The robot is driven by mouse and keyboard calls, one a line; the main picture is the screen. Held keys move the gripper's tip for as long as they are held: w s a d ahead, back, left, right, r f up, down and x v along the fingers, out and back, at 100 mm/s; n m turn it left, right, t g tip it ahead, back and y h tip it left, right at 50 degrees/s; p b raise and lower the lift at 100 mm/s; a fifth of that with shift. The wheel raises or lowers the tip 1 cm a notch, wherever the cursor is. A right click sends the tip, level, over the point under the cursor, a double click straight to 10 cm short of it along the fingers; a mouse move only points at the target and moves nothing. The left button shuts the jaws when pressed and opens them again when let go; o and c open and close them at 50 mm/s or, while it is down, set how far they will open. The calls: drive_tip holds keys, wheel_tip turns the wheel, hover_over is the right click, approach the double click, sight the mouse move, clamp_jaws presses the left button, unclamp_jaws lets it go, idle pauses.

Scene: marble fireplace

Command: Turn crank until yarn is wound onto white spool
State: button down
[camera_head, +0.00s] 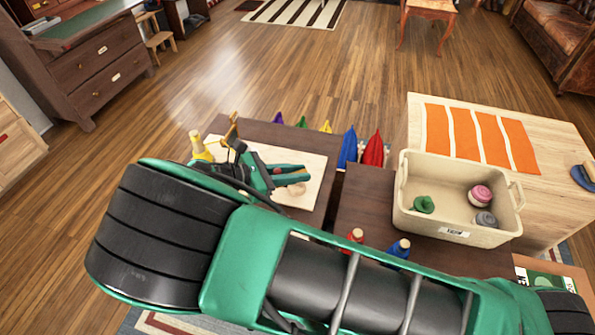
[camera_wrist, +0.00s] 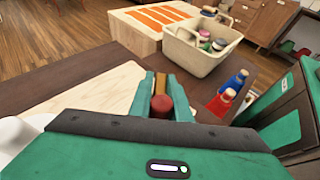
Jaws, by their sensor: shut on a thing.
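My gripper (camera_head: 300,174) is over a pale wooden board (camera_head: 315,160) on a dark table. In the wrist view my gripper (camera_wrist: 161,88) is shut on a small red-brown rounded knob (camera_wrist: 162,106), which looks like the crank's handle. The fingers hide most of the crank. A yellow cone of yarn (camera_head: 200,147) stands upright at the board's left end in the head view. A white rounded thing (camera_wrist: 15,135), possibly the white spool, is cut off at the left edge of the wrist view. I cannot tell how much yarn is on it.
A cream bin (camera_head: 450,232) holding yarn balls stands to the right. Red (camera_head: 355,236) and blue (camera_head: 398,249) bottle-like pieces stand before it. Several coloured cones, including blue (camera_head: 347,150) and red (camera_head: 373,151), line the table's back. My arm covers the front.

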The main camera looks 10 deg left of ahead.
drive_tip(key=shift+m+g+h, duration=0.7)
drive_tip(key=shift+m+g, duration=0.5)
drive_tip(key=c, duration=1.7)
unclamp_jaws()
drive_tip(key=shift+a, duration=0.15)
drive_tip(key=v, duration=1)
drive_tip(key=shift+a+r, duration=0.1)
drive_tip(key=shift+a, duration=0.25)
